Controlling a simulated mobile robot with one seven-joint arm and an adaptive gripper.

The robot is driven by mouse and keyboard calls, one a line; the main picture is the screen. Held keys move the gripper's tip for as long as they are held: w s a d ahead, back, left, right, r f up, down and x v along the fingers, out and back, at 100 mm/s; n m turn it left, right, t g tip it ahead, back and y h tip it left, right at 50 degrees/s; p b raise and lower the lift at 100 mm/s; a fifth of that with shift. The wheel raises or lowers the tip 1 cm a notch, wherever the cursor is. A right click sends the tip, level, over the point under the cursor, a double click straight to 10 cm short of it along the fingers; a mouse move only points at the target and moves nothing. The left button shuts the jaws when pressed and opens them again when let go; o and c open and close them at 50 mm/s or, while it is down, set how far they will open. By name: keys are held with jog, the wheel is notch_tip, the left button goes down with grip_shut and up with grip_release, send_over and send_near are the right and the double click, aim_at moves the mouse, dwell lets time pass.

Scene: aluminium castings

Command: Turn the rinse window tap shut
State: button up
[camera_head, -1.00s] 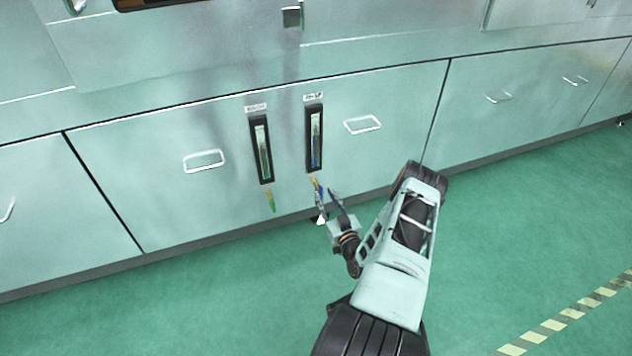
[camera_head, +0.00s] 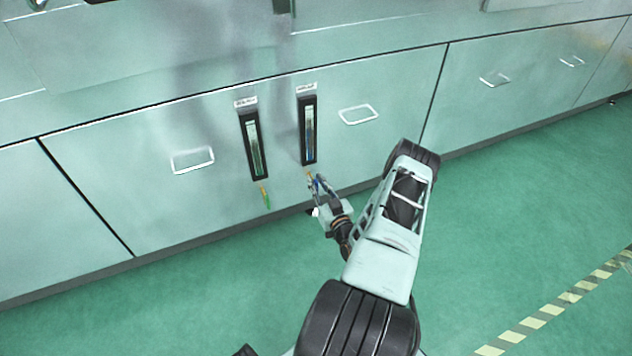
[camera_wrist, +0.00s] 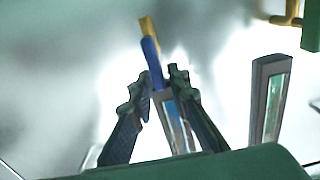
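Two upright sight windows in black frames are set in the cabinet front, a left one (camera_head: 255,145) and a right one (camera_head: 308,130). Their labels are too blurred to read. Under the left window hangs a brass tap with a green handle (camera_head: 266,201). Under the right window is a brass tap with a blue handle (camera_wrist: 151,52), partly hidden by my gripper in the head view. My gripper (camera_head: 318,183) is at this blue handle. In the wrist view its fingertips (camera_wrist: 159,77) stand apart, with the handle's end between them; contact cannot be told.
The other tap (camera_wrist: 290,16) shows at the wrist view's upper right. Drawer handles (camera_head: 192,160) (camera_head: 358,114) stick out on both sides of the windows. The green floor (camera_head: 520,230) is clear, with a striped line (camera_head: 545,315) at the right.

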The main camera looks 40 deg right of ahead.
grip_shut()
jog(key=shift+d, duration=0.1)
jog(key=m, duration=0.6)
jog(key=d+f+m, duration=0.1)
jog(key=m, duration=0.5)
jog(key=d+f+m, duration=0.1)
jog(key=m, duration=0.4)
jog(key=shift+s+d+f+m, duration=0.1)
jog(key=shift+s+f+m, duration=0.15)
jog(key=shift+m, duration=0.15)
dwell(0.3)
jog(key=shift+o, duration=1.9)
grip_release()
